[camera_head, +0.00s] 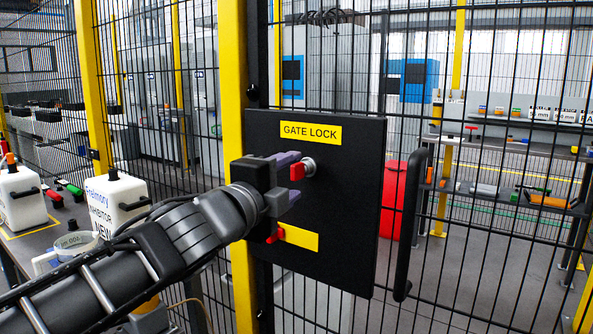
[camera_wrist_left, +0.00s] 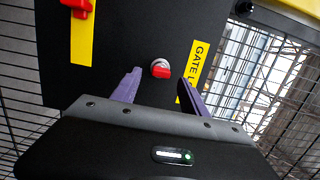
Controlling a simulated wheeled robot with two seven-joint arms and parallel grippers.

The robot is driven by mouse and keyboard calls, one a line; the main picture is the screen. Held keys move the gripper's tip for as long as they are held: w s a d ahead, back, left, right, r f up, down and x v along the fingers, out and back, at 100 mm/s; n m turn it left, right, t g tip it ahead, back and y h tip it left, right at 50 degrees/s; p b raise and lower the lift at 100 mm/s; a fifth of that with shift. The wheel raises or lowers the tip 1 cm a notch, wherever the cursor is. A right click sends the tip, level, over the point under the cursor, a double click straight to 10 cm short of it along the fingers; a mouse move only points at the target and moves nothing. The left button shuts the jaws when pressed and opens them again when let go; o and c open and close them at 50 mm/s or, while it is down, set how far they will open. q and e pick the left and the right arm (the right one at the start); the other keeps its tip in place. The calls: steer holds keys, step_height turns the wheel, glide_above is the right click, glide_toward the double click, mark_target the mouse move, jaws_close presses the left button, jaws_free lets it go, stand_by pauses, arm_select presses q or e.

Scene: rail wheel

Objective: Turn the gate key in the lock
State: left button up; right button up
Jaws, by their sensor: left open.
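The red gate key (camera_head: 297,172) sits in the round silver lock (camera_head: 309,166) on the black gate lock plate (camera_head: 345,200). It also shows in the wrist view (camera_wrist_left: 160,71), head-on between the fingertips. My left gripper (camera_head: 298,177) is in front of the plate with its purple fingers open, one on either side of the key. In the wrist view the fingers (camera_wrist_left: 160,77) show clear gaps to the key on both sides. How deep the fingertips reach along the key is hard to tell. My right gripper is out of view.
A black vertical handle (camera_head: 411,222) stands right of the plate. Mesh fence and a yellow post (camera_head: 233,70) surround it. White bottles (camera_head: 116,203) stand on a table at left.

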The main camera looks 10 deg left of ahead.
arm_select(q)
steer(key=v, duration=0.4)
steer(key=shift+s+p, duration=0.1)
steer(key=shift+p, duration=0.3)
